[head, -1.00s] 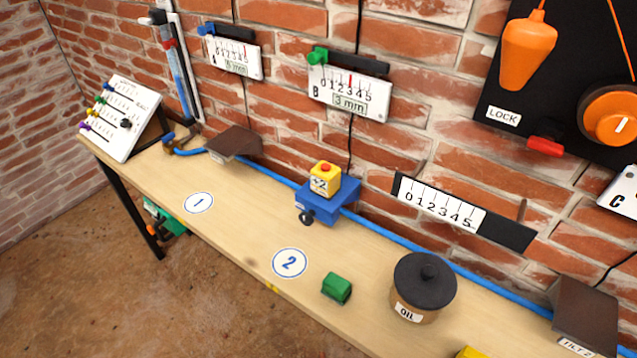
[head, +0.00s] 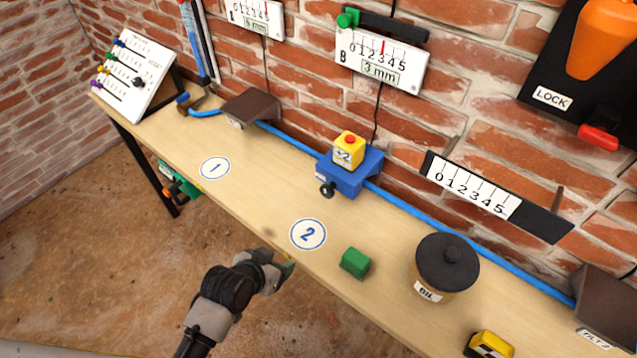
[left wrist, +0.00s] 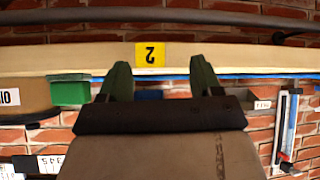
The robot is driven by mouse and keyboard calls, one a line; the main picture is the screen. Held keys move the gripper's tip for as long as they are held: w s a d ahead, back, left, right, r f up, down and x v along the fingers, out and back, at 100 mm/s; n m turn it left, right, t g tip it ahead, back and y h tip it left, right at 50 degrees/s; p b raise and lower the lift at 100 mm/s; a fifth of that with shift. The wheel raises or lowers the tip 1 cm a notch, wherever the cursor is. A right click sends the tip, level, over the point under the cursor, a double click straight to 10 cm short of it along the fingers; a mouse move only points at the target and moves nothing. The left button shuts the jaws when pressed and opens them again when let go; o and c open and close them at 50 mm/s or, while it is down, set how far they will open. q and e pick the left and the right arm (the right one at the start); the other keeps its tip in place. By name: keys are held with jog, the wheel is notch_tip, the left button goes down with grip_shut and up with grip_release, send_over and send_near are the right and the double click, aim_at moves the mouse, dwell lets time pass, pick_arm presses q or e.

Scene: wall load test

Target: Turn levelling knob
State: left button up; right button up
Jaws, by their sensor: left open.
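A blue block (head: 349,174) stands at the back of the bench, near the round mark 2 (head: 308,234). A small black knob (head: 327,190) sits on its front left side; I take this as the levelling knob. A yellow box (head: 348,149) with a red button stands on the block. My left gripper (head: 284,268) is at the bench's front edge, below mark 2 and well apart from the knob. In the left wrist view its two fingers (left wrist: 162,82) are spread, empty, with a yellow label 2 (left wrist: 150,54) between and beyond them. My right gripper is out of view.
A green block (head: 355,263), an oil pot (head: 446,265) and a yellow item (head: 488,345) stand right of the gripper. A blue hose (head: 425,212) runs along the bench back. The bench (head: 262,200) is clear between marks 1 and 2.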

aim_at(325, 193)
pick_arm(q)
jog(key=w+d+r+m+t+h, duration=0.1)
jog(key=w+d+r+h, duration=0.15)
jog(key=r, duration=0.35)
jog(key=w+d+r+m+t+h, duration=0.1)
jog(key=w+d+r+t, duration=0.1)
jog(key=w+r, duration=0.3)
jog(key=x, duration=0.2)
jog(key=d+p+x, duration=0.1)
jog(key=x, duration=0.4)
jog(key=shift+s+d+r, duration=0.2)
jog(key=shift+s+r, duration=0.05)
jog(key=shift+r, duration=0.1)
jog(key=shift+x, duration=0.9)
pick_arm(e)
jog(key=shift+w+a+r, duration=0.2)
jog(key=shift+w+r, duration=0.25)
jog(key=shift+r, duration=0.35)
pick_arm(q)
jog(key=shift+f, duration=0.1)
jog(key=shift+s, duration=0.1)
jog(key=c, duration=0.9)
